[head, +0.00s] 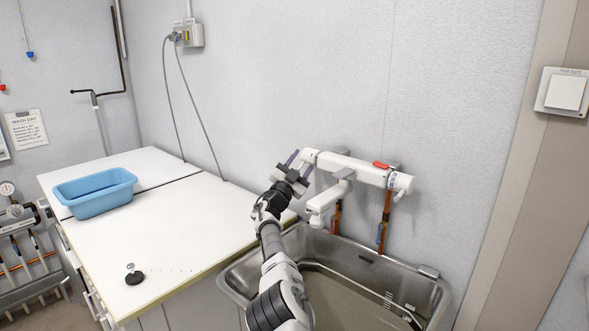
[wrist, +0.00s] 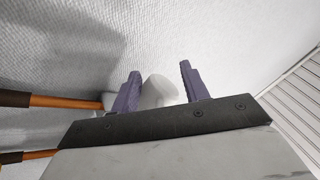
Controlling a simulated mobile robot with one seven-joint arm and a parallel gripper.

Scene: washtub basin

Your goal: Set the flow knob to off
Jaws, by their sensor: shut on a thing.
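The white wall tap (head: 355,168) is a horizontal bar above the basin, with a spout (head: 328,197) hanging down. A white knob (head: 309,155) is at its left end, taken as the flow knob; no marking on it is legible. My gripper (head: 298,164) reaches up to this left end from the front left. In the wrist view the white knob (wrist: 158,92) shows between the two purple fingers of my gripper (wrist: 162,88), and they are shut on it. The left finger overlaps the knob; contact at the right finger is hard to see. The right end cap (head: 401,183) carries a small blue mark.
The metal basin (head: 432,290) lies below the tap, with copper pipes (head: 385,212) behind. A white counter (head: 190,235) at the left holds a blue tub (head: 95,192) and a small black object (head: 134,275). The grey wall is close behind the tap.

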